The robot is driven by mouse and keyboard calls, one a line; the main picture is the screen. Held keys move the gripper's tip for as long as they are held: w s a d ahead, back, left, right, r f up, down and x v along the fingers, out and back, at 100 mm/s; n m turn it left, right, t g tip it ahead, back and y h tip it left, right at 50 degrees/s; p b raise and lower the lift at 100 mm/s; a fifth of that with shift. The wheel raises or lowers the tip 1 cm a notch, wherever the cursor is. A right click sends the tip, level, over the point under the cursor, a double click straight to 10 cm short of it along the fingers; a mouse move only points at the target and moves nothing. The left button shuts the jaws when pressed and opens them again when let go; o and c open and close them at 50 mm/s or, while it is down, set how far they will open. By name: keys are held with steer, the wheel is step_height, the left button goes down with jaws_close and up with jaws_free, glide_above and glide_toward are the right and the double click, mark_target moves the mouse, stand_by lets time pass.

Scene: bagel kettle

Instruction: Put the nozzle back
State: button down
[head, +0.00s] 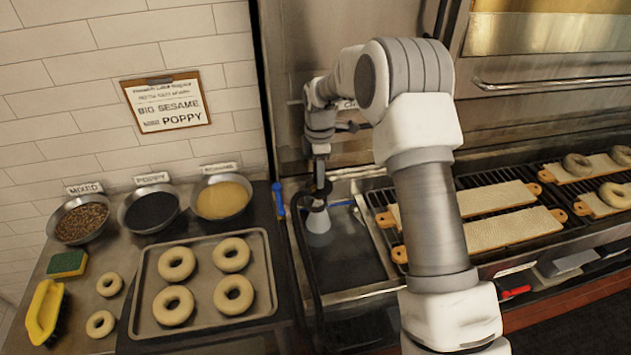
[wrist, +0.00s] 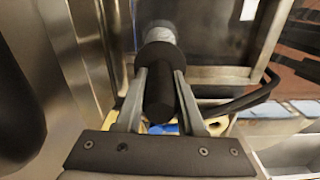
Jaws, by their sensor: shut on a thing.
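The nozzle (head: 318,219) is a dark sprayer with a pale, whitish end, held over the sink (head: 345,245) at the back. My gripper (head: 319,184) points down above it and is shut on its dark body. In the wrist view, the two fingers of my gripper (wrist: 160,75) clasp the black part of the nozzle (wrist: 159,95), with its dark collar and grey end beyond the fingertips. A black hose (head: 300,245) loops from near the nozzle down along the sink's left side. I cannot make out the nozzle's holder.
A blue-handled thing (head: 278,200) stands at the sink's left edge. A tray (head: 262,305) of bagels and several topping bowls (head: 150,210) fill the left counter. Bagel boards (head: 490,198) lie on the grill at right. A metal wall is close behind my gripper.

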steer(key=shift+w+a+f, duration=0.3)
steer(key=shift+a, duration=0.2)
steer(key=shift+f+p, duration=0.5)
steer(key=shift+f, duration=1.3)
steer(key=shift+f, duration=0.25)
steer(key=c, duration=0.5)
jaws_free()
steer(key=shift+r, duration=0.1)
